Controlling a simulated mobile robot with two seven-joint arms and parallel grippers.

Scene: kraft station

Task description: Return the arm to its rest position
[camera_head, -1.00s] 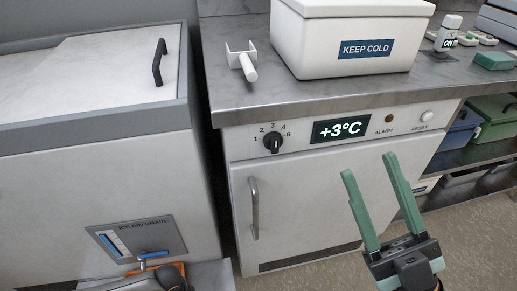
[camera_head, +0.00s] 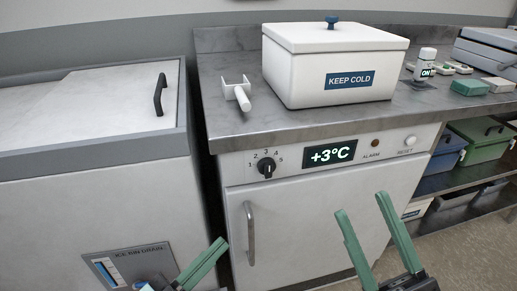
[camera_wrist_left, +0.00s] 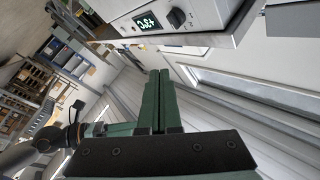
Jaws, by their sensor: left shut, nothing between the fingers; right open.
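My left gripper (camera_head: 220,242) is at the bottom of the head view, in front of the ice bin and left of the fridge door. Its green fingers are together and empty; they also show shut in the left wrist view (camera_wrist_left: 158,75). My right gripper (camera_head: 361,204) is at the lower right of the head view, in front of the fridge. Its green fingers are apart with nothing between them. Neither gripper visibly touches anything.
The ice bin (camera_head: 90,113) stands left. The fridge (camera_head: 310,225) with a door handle (camera_head: 250,232) and +3°C display (camera_head: 330,154) is under the steel counter (camera_head: 225,115). A KEEP COLD box (camera_head: 300,80) and a white scoop-like item (camera_head: 238,93) stand on the counter.

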